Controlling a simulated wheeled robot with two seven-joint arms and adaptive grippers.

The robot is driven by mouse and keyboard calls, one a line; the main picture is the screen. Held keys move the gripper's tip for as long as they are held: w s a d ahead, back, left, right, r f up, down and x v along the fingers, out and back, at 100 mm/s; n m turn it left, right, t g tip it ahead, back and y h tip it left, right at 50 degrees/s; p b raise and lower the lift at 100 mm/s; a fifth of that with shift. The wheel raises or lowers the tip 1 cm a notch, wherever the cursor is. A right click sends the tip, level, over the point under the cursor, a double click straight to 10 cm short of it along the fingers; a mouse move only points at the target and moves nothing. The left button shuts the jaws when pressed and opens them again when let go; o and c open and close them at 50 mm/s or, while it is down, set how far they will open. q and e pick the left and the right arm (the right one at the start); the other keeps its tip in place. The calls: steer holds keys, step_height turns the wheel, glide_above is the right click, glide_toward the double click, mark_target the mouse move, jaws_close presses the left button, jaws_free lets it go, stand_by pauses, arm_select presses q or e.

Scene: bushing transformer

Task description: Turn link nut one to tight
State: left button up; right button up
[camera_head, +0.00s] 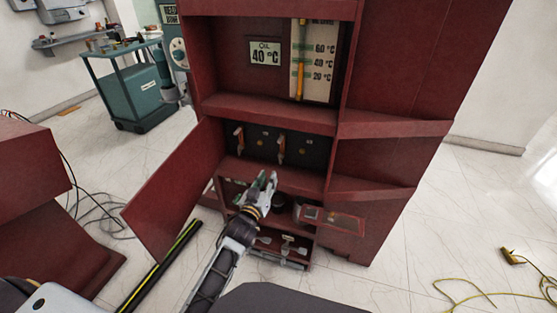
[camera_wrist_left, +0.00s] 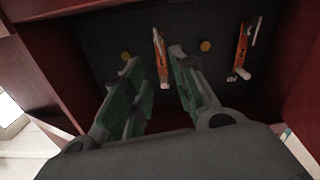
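A dark panel (camera_head: 290,150) is set inside the red cabinet and carries two orange link handles. They show in the head view as one handle (camera_head: 238,139) and another (camera_head: 281,149). In the left wrist view, two brass hex nuts, one at left (camera_wrist_left: 126,56) and one at right (camera_wrist_left: 205,45), sit beside the orange handles (camera_wrist_left: 160,58) and (camera_wrist_left: 243,52). Which nut is link nut one, I cannot tell. My left gripper (camera_head: 264,183) is open and empty below the panel. Its green-padded fingers (camera_wrist_left: 157,68) point toward the panel, apart from the nuts. My right gripper is out of view.
The red cabinet door (camera_head: 176,190) stands open at left. A small open flap (camera_head: 330,218) sits right of my gripper. A green cart (camera_head: 132,85) stands behind; a yellow cable (camera_head: 480,295) lies on the floor at right.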

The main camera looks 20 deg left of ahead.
mark_target(280, 158)
arm_select(q)
steer(key=shift+w+d+b, duration=0.15)
steer(key=shift+w+b, duration=0.55)
steer(key=shift+w, duration=5.5)
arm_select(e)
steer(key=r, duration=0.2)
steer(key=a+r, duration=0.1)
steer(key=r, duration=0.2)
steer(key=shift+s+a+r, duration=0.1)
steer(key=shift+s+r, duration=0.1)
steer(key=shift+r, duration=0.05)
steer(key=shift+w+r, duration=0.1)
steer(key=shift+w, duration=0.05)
arm_select(q)
steer(key=shift+c, duration=0.4)
